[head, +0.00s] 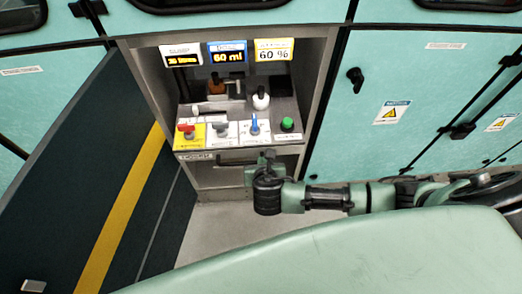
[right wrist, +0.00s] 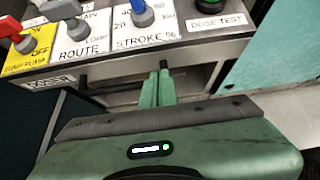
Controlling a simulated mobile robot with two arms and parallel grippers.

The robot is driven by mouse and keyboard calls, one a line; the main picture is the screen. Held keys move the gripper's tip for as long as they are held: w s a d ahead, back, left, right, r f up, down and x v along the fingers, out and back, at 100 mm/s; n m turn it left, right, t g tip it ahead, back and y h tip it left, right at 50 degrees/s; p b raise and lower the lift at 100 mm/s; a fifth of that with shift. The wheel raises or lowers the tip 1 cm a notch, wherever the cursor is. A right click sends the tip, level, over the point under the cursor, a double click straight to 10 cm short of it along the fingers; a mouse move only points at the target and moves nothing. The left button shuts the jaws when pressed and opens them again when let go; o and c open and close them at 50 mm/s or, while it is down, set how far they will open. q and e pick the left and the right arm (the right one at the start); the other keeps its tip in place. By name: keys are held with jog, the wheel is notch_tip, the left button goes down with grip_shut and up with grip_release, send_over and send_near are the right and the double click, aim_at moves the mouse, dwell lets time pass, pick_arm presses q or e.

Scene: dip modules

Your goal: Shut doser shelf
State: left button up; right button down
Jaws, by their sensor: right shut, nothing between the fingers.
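The doser shelf (head: 225,154) is a grey shelf under three small displays. It carries labelled plates with red, grey and blue knobs and a green button. It appears to jut forward from the cabinet opening. Its front edge also shows in the right wrist view (right wrist: 215,52). My right gripper (head: 267,158) is at the right part of this front edge. In the right wrist view its two green fingers (right wrist: 157,88) are shut together and empty, pointing at the area just under the edge. Whether they touch it I cannot tell. My left gripper is not in view.
A dark door with a yellow stripe (head: 125,200) stands open at the left. Teal cabinet doors (head: 425,85) with black latches are at the right. A pale green surface (head: 330,265) fills the foreground. Some floor (head: 225,225) is clear below the cabinet.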

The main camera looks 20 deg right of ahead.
aim_at(257, 104)
jog(key=w, duration=0.2)
jog(key=shift+w+d+r, duration=0.1)
jog(key=shift+w+d, duration=0.45)
jog(key=shift+w, duration=0.4)
jog(key=shift+w+d, duration=0.1)
jog(key=shift+w, duration=0.35)
jog(key=w+d, duration=0.1)
jog(key=w, duration=0.4)
jog(key=w+d, duration=0.1)
jog(key=w, duration=0.2)
jog(key=shift+w+d, duration=0.3)
jog(key=w, duration=0.3)
jog(key=w+d+b, duration=0.1)
jog(key=w, duration=0.2)
jog(key=w+d+b, duration=0.1)
jog(key=w, duration=0.2)
jog(key=shift+d, duration=0.25)
jog(key=shift+w+d+r, duration=0.1)
